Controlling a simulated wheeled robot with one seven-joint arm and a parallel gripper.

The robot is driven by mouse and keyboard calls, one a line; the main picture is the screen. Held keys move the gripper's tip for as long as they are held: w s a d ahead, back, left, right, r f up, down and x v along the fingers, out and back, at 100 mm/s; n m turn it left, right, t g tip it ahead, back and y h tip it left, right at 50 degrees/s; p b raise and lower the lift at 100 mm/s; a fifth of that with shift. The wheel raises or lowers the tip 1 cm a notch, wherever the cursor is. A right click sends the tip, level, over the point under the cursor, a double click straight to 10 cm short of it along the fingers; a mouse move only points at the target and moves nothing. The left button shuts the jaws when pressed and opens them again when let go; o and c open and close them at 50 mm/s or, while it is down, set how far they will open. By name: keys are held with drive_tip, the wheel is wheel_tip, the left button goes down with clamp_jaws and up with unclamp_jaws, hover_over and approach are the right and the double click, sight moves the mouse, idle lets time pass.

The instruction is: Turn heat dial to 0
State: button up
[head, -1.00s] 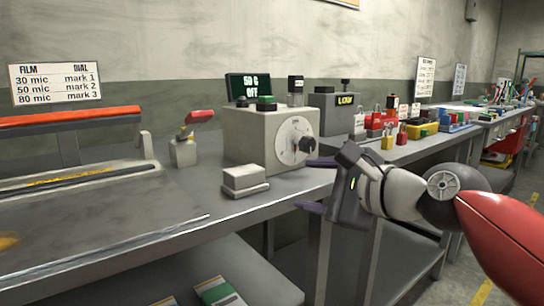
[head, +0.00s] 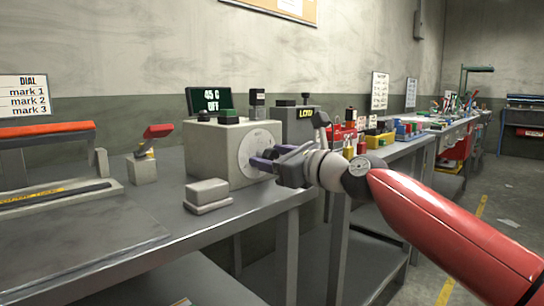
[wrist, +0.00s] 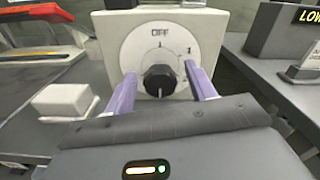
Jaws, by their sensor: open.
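The heat dial is a black knob (wrist: 159,82) on a round pale dial face (wrist: 160,50), on the front of a beige control box (head: 215,145). The face reads OFF at the top, with number marks around it. My gripper (head: 259,161) is at the dial face. In the wrist view its two purple fingers (wrist: 160,74) are open, one on each side of the knob, with a gap on both sides. In the head view the gripper hides the knob. The display (head: 209,100) above the box reads 45 C, OFF.
A small beige block (head: 207,195) sits on the bench in front of the box. A red-handled lever (head: 155,135) and a sealer with an orange bar (head: 45,130) stand left. A second box with a LOW display (head: 305,114) stands right, with padlocks beyond.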

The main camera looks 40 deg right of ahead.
drive_tip(key=shift+w, duration=0.1)
drive_tip(key=c, duration=1)
drive_tip(key=shift+o, duration=0.2)
